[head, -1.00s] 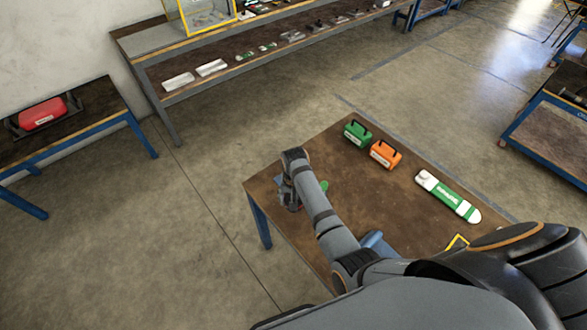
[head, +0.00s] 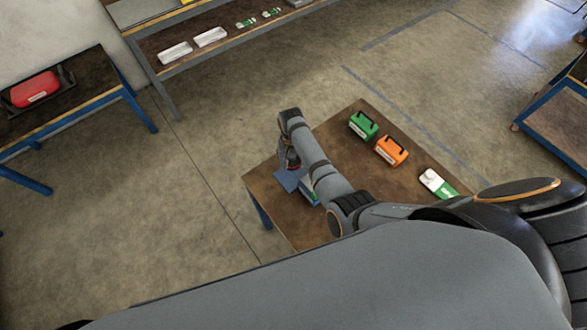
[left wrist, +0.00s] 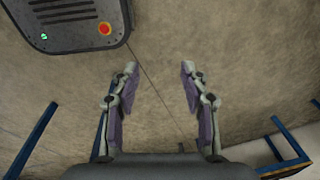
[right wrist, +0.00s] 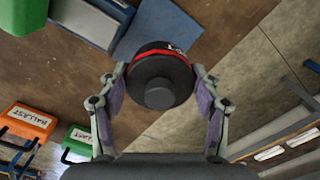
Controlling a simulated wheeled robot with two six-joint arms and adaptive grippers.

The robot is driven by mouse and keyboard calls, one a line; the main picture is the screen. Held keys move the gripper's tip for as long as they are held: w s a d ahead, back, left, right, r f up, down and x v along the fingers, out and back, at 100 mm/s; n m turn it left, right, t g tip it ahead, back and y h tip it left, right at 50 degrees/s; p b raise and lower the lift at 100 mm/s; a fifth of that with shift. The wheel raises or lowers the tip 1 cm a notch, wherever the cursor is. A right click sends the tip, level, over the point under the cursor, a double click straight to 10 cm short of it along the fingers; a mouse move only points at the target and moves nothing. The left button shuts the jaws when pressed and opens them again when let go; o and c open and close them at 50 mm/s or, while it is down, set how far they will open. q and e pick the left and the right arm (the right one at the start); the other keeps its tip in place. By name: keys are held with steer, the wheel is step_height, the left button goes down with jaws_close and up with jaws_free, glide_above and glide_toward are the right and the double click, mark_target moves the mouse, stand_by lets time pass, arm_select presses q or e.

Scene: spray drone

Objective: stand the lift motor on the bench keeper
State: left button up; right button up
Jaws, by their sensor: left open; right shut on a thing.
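The lift motor (right wrist: 160,80), a dark round body with a red ring, is between the fingers of my right gripper (right wrist: 162,100) in the right wrist view. My right gripper is shut on it. In the head view this gripper (head: 290,160) is at the bench's left edge, largely hidden by its own arm. A flat blue plate (right wrist: 158,28) lies beyond the motor, beside a grey-and-blue block (right wrist: 95,18); I cannot tell which is the bench keeper. The blue plate also shows in the head view (head: 287,181). My left gripper (left wrist: 158,75) is open and empty above the floor.
On the bench (head: 350,130) stand a green box (head: 363,125), an orange ballast box (head: 391,151) and a white-and-green piece (head: 437,184). A shelf (head: 165,70) and a side table with a red case (head: 35,88) stand behind. Floor left of the bench is clear.

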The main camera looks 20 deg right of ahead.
steer(key=b, duration=0.4)
glide_above(293, 173)
step_height(293, 173, down, 4)
steer(key=shift+a+f, duration=0.1)
steer(key=shift+f, duration=0.15)
steer(key=shift+w+f, duration=0.35)
steer(key=shift+f, duration=0.1)
steer(key=shift+s+f+b, duration=0.1)
steer(key=shift+f+b, duration=0.45)
steer(key=shift+b, duration=0.4)
step_height(293, 173, down, 2)
steer(key=shift+s+b, duration=0.1)
steer(key=shift+b, duration=1.15)
steer(key=o, duration=1.3)
steer(key=shift+f, duration=0.1)
arm_select(q)
step_height(293, 173, down, 8)
steer(key=w, duration=0.2)
steer(key=shift+d, duration=0.25)
arm_select(e)
steer(key=o, duration=0.4)
arm_select(q)
steer(key=shift+w+f, duration=0.1)
